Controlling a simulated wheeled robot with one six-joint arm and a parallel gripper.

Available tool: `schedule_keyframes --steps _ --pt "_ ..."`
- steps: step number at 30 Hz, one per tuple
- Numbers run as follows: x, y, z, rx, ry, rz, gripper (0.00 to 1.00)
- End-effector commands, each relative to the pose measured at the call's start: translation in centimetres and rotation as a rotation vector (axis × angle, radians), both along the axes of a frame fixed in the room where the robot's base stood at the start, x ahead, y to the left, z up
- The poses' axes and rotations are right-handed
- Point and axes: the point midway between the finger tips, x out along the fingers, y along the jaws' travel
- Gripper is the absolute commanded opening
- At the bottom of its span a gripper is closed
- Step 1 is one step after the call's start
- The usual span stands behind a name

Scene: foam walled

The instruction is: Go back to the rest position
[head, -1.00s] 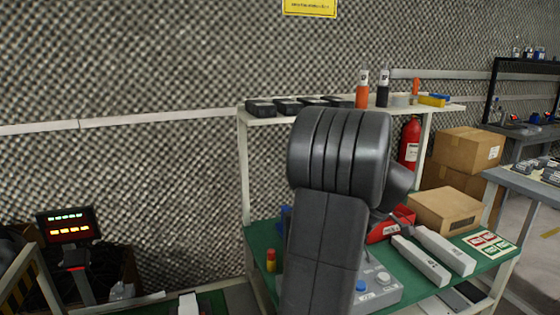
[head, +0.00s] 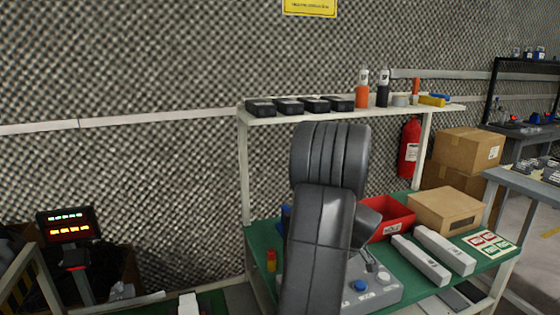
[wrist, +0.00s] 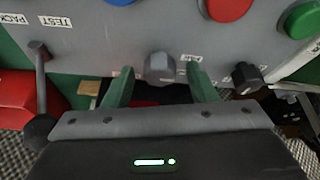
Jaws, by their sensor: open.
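My gripper (wrist: 158,72) is open in the wrist view, its two green fingers apart with nothing held between them. A grey knob (wrist: 159,67) on the grey control panel (wrist: 75,62) appears between the fingertips; I cannot tell how far off it is. In the head view my arm stands in front of the green-topped bench (head: 262,236) and hides part of it. The grey control box (head: 384,292) shows to the right of my arm, with a blue and a white button. My fingers cannot be made out there.
A lever (wrist: 40,95), a black knob (wrist: 247,76) and a red button (wrist: 229,8) are on the panel. A red bin (head: 393,214), a cardboard box (head: 445,208) and two white bars (head: 420,261) lie on the bench. A shelf (head: 300,116) holds black boxes and bottles above it.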

Motion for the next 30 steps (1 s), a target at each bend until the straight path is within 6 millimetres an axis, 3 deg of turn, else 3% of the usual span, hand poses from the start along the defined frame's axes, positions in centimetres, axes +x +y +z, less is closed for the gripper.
schedule_keyframes --steps 9,30 --pt "-0.11 0.23 0.51 0.0 0.003 -0.215 0.52" --pt "-0.16 0.48 0.38 0.0 0.003 -0.527 0.52"
